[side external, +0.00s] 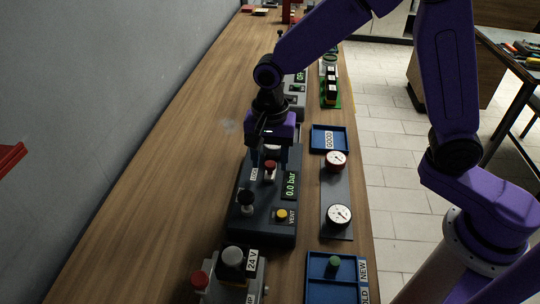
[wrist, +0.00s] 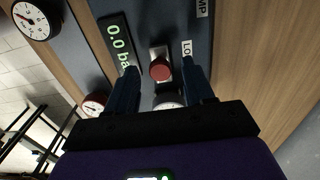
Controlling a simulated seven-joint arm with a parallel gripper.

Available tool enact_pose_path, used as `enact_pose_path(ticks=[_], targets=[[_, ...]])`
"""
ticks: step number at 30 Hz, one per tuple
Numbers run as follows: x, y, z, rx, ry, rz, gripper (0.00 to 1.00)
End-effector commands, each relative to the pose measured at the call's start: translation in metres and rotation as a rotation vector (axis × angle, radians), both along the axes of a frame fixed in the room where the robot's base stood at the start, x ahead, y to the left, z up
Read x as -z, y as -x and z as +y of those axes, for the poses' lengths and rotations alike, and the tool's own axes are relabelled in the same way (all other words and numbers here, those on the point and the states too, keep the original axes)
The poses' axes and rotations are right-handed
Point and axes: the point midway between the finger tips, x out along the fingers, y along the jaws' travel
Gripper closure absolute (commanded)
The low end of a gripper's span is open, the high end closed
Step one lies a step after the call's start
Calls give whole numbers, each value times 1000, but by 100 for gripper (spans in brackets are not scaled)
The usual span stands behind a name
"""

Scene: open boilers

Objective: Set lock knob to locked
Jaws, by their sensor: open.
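A red-topped knob (side external: 270,165) stands on the dark boiler panel (side external: 264,226), beside a label that appears to read LOCK (side external: 254,174). In the wrist view the red knob (wrist: 160,70) sits on a light plate, with the label (wrist: 187,49) just to its right. My gripper (side external: 274,160) is over the panel, pointing down. In the wrist view my gripper (wrist: 161,78) is open, one finger on each side of the red knob, with visible gaps. I cannot tell whether the fingertips are level with the knob. The knob's turned position is unclear.
The panel also has a 0.0 bar display (side external: 290,186), a black knob (side external: 246,201) and a yellow VENT button (side external: 281,215). Two gauges (side external: 339,215) and blue trays (side external: 330,139) lie to the right. A 24 V box (side external: 233,262) is in front. The wooden table (side external: 150,190) is clear on the left.

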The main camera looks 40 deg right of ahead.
Motion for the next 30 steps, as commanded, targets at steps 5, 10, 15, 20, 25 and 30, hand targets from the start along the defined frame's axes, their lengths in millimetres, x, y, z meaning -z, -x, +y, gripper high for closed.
enact_pose_path(ticks=[5, 10, 15, 20, 25, 30], targets=[[0, 0, 0, 0, 0, 0, 77], [0, 0, 0, 0, 1, 1, 100], [0, -7, -6, 2, 1, 1, 100], [-1, -19, -18, 3, 1, 1, 100], [-1, -20, -20, 1, 1, -1, 100], [-1, -21, -21, 3, 1, -3, 48]])
